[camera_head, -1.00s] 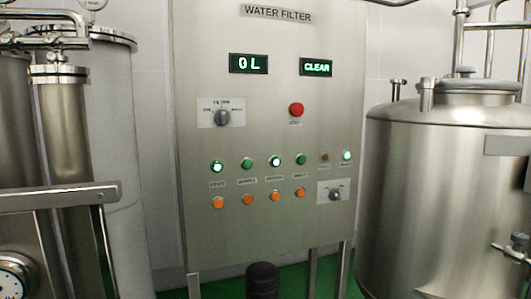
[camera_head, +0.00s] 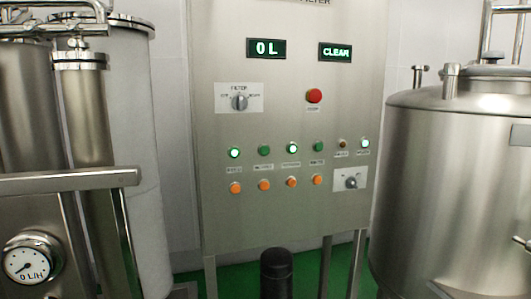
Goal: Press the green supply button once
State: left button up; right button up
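A grey metal water filter panel (camera_head: 300,220) stands in the middle of the view. It has a row of round buttons.
Orange buttons (camera_head: 264,185) sit below. A red button (camera_head: 314,96), a filter knob (camera_head: 239,102) and displays reading 0 L (camera_head: 266,48) and CLEAR (camera_head: 335,52) sit above. Steel tanks stand left (camera_head: 85,110) and right (camera_head: 440,180).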

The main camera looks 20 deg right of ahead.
grip_shut()
dwell(1.4)
